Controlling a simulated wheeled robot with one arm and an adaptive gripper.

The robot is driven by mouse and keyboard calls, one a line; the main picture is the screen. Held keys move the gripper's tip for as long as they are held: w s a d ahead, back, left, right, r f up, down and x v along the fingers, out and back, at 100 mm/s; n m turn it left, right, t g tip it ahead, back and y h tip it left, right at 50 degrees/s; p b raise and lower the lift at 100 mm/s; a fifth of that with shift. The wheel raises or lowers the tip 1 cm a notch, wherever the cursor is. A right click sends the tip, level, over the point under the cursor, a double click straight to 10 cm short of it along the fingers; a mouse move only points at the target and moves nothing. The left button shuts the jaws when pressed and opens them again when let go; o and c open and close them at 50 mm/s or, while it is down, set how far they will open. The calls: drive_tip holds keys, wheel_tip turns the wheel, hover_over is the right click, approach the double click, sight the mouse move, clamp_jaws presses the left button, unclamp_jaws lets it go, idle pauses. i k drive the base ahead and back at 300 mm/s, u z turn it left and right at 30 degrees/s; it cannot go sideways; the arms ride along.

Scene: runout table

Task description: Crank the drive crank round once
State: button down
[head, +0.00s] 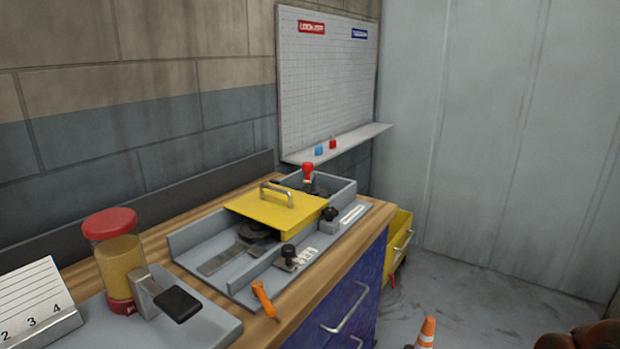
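A grey machine unit (205,268) sits on the wooden-topped bench, with a yellow cover (275,210) that has a metal loop handle. A red knob (308,169) stands upright behind the cover, above dark parts in the far tray. A black knob (288,251) sits at the unit's near front side, and another black knob (330,213) sits further back. I cannot tell for sure which of these is the drive crank. The cover hides part of a dark round piece beneath it. My gripper is not in view.
A red-capped yellow jar (118,265) and a black-padded lever (178,303) stand on a grey plate at left. An orange-handled tool (264,298) lies by the bench's front edge.

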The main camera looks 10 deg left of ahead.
sight(307, 167)
drive_tip(key=u, duration=0.7)
drive_tip(key=i, duration=0.85)
drive_tip(key=u, duration=0.9)
